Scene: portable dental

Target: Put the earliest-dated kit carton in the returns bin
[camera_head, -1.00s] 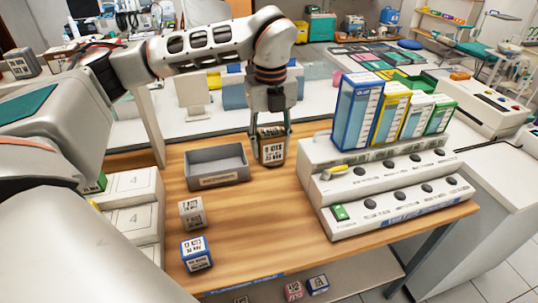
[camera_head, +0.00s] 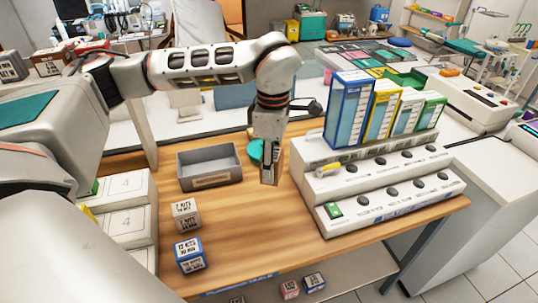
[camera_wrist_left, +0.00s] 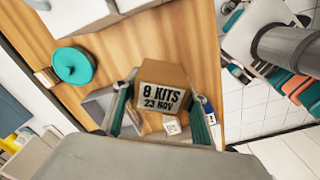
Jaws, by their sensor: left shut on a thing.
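My left gripper (camera_head: 269,172) is shut on a brown carton labelled "8 KITS 23 NOV" (camera_wrist_left: 162,98), held between the two fingers in the left wrist view. In the head view the fingers are edge-on and mostly hide the carton. They are right of the open grey bin (camera_head: 209,181), whose front label I cannot read; the bin looks empty. A white kit carton (camera_head: 186,215) and a blue-edged kit carton (camera_head: 190,254) stand on the table in front of the bin; their dates are too small to read surely. My right gripper is not in view.
A teal round object (camera_head: 256,150) is behind the gripper. A stepped white rack (camera_head: 385,181) with coloured boxes fills the right side. White boxes (camera_head: 125,217) are stacked at left. Small cartons (camera_head: 314,281) sit on a lower shelf. The table's middle front is bare.

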